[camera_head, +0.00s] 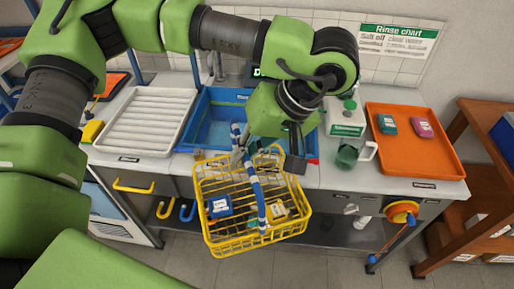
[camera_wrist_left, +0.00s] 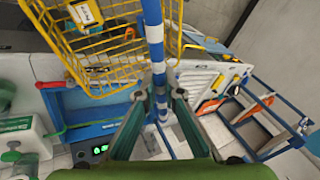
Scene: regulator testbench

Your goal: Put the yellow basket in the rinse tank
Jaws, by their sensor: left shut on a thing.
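The yellow basket (camera_head: 252,240) is a wire basket with a blue-and-white striped handle (camera_head: 256,190). My left gripper (camera_head: 247,155) is shut on this handle. In the left wrist view the striped handle (camera_wrist_left: 153,35) runs between the fingers (camera_wrist_left: 159,96), and the yellow wires (camera_wrist_left: 68,45) show at the upper left. The basket hangs over the counter's front edge, in front of the rinse tank. It holds a blue item (camera_head: 220,206) and a yellow-and-white item (camera_head: 278,210). The rinse tank (camera_head: 203,128) is a blue basin, partly hidden behind my arm and the basket. My right gripper is out of view.
A white ribbed drainboard (camera_head: 146,120) lies left of the tank. An orange tray (camera_head: 410,158) with teal and pink items lies farther right. A rinse chart (camera_head: 398,47) hangs behind.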

